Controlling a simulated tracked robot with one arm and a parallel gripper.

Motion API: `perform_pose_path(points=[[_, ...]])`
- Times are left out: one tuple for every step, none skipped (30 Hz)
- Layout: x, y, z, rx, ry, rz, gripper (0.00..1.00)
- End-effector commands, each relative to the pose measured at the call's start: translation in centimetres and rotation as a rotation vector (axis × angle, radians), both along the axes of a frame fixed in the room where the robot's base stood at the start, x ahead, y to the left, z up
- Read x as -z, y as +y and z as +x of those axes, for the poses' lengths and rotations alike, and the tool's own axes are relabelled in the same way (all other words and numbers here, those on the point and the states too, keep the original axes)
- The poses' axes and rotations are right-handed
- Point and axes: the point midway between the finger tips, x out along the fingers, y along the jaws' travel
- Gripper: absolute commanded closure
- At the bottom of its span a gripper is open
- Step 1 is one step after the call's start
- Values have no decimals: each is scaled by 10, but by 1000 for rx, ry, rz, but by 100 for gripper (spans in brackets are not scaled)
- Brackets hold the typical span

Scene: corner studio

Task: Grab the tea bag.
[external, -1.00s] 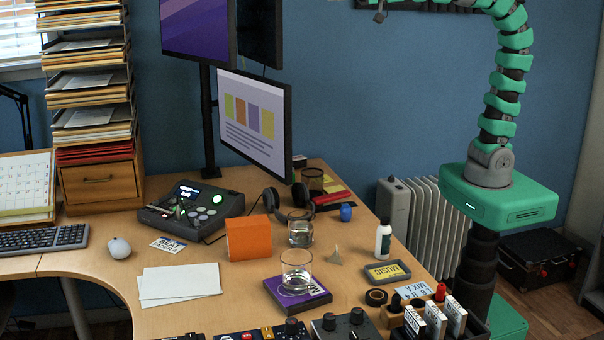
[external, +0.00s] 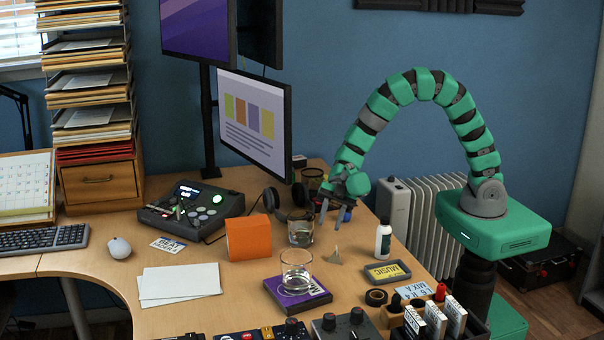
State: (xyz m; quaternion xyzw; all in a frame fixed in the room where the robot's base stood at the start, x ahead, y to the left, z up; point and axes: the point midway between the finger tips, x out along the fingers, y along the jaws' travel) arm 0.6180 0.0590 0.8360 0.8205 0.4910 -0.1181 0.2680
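A glass (external: 301,232) stands just left of the tea bag, and a white bottle (external: 383,240) to its right. A yellow-topped tray (external: 386,272) and a second glass (external: 296,272) on a purple box (external: 280,296) are nearer the camera. Headphones (external: 271,201) lie behind.

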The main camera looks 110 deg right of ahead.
Motion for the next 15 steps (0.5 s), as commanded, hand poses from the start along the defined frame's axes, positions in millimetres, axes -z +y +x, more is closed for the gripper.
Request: perform_pose_path(points=[[14,3,-10,-25,27,17,67],[18,4,-14,-37,38,27,67],[22,7,-20,-53,50,36,67],[24,8,-22,-60,56,43,67],[25,10,-24,-66,60,47,67],[27,12,-25,-70,64,51,67],[28,14,-25,-72,65,52,67],[29,16,-24,-73,65,53,67],[31,19,-22,-73,66,52,67],[33,22,-21,-73,65,51,67],[34,24,-19,-72,65,52,67],[37,28,-17,-71,65,51,67],[38,31,-16,-72,66,51,67],[40,34,-15,-72,66,51,67],[42,37,-13,-73,66,52,67]])
